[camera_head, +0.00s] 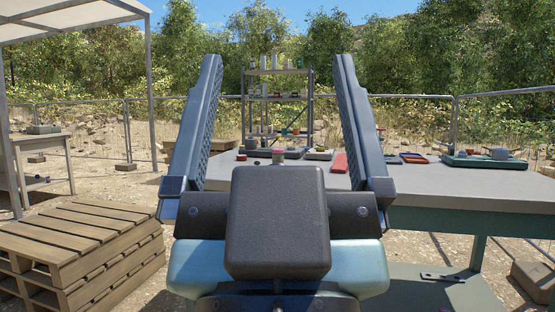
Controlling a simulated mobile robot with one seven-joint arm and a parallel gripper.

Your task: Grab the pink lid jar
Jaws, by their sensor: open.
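A small jar with a pink lid (278,152) stands on the grey table (455,188). In the picture the jar shows between the fingers, low down near the gripper body. The jar stands farther off on the table, and the gripper does not touch it.
A red item (340,163), a tray of items (485,161) and other small things lie on the table. A shelf rack (278,98) stands behind it. Stacked wooden pallets (80,240) are at the left. The table's front right is clear.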

